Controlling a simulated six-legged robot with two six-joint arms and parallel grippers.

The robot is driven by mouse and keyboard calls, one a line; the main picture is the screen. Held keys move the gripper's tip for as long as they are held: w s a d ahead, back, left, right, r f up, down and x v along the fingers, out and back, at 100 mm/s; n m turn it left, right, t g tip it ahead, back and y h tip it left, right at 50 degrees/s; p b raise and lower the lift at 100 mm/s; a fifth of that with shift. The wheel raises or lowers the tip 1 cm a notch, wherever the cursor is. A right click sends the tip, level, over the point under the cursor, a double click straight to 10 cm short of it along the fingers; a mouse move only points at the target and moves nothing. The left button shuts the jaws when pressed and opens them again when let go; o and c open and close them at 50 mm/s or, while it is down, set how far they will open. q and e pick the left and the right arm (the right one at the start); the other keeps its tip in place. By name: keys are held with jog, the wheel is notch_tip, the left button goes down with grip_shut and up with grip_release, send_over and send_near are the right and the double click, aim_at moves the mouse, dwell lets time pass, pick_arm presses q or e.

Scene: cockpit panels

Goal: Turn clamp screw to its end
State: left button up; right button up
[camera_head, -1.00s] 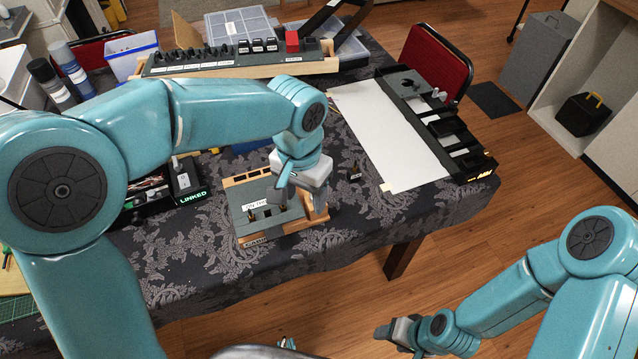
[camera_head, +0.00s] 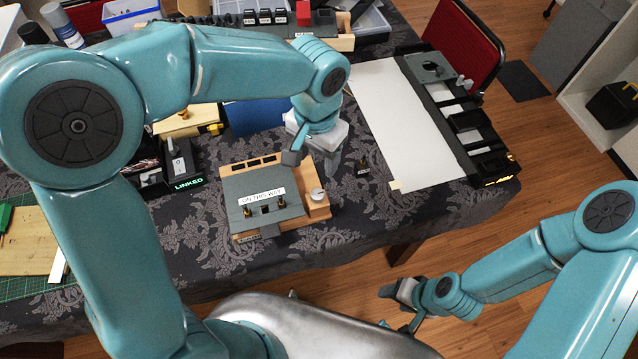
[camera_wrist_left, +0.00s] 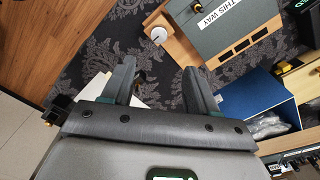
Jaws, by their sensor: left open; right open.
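A grey panel (camera_head: 262,195) on a wooden base lies on the table, with a label reading "ON THIS WAY", and two small brass-coloured posts at its front. A round pale knob (camera_head: 317,195) stands on the wooden block at its right side; I cannot tell for sure whether it is the clamp screw. The knob also shows in the left wrist view (camera_wrist_left: 158,35), ahead of my fingers and clear of them. My left gripper (camera_head: 313,162) is open and empty, behind the knob and apart from it. My right gripper (camera_head: 398,306) is open and empty, off the table's front edge.
A white board (camera_head: 395,120) with a black frame lies farther right. A box lit "LINKED" (camera_head: 180,170) is left of the panel, and a blue tray (camera_head: 255,117) is behind it.

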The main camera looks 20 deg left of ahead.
aim_at(318, 193)
pick_arm(q)
jog(key=f, duration=1.2)
jog(key=shift+s+d, duration=0.15)
jog(key=shift+s, duration=0.1)
jog(key=shift+w+f, duration=0.1)
jog(key=shift+f, duration=0.4)
jog(key=c, duration=1)
